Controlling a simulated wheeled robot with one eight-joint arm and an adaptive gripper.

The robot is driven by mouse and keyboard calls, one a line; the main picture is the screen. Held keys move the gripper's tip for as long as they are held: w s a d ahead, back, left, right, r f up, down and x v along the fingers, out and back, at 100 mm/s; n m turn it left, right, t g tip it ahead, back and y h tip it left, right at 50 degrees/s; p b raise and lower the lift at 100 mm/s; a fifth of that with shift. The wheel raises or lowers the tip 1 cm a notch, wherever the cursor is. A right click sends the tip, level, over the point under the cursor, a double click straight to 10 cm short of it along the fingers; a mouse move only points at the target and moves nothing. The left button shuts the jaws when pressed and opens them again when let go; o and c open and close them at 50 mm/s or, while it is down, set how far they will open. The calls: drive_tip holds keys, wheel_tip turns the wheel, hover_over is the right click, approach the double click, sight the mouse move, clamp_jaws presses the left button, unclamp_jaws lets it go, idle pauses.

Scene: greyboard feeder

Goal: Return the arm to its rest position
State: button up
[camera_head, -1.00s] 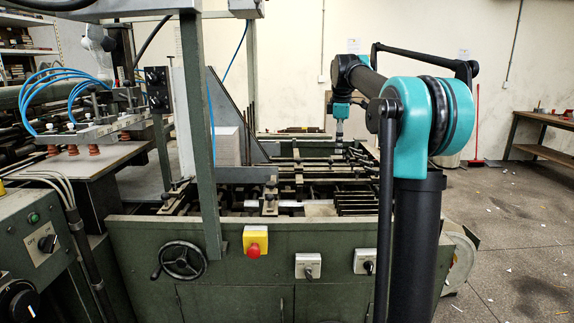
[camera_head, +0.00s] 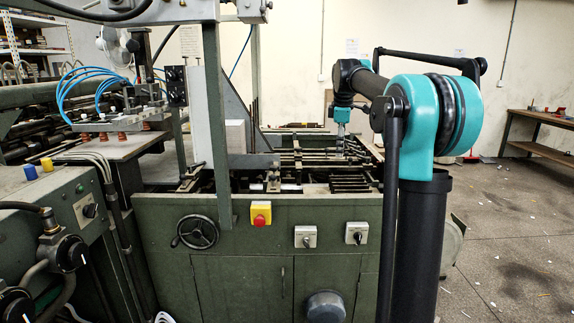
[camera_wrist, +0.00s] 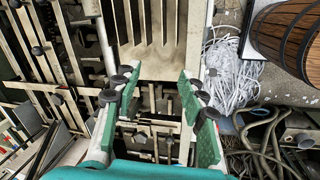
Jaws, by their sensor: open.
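My arm, with a teal joint and black links, rises at the right of the head view and reaches over the green feeder machine (camera_head: 262,240). My gripper (camera_head: 341,152) hangs down at its far end, small in that view, over or near the machine's rails. In the wrist view my gripper (camera_wrist: 157,84) is open. Its two green-padded fingers with black knobs stand apart, with nothing between them. Machine bars and slots show below the gap. Exact height above the machine is hard to tell.
The machine's front carries a handwheel (camera_head: 196,232), a red emergency button (camera_head: 261,215) and switches. A green post (camera_head: 216,120) stands left of my gripper. The wrist view shows a wooden barrel (camera_wrist: 286,38) and tangled white strips (camera_wrist: 232,80). Floor at right is largely open.

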drive_tip(key=s+f+m+t, duration=0.2)
drive_tip(key=s+f+m, duration=1.3)
drive_tip(key=s+f, duration=1.9)
drive_tip(key=s, duration=0.3)
drive_tip(key=shift+d, duration=0.15)
drive_tip(key=shift+r, duration=0.1)
drive_tip(key=shift+c, duration=0.4)
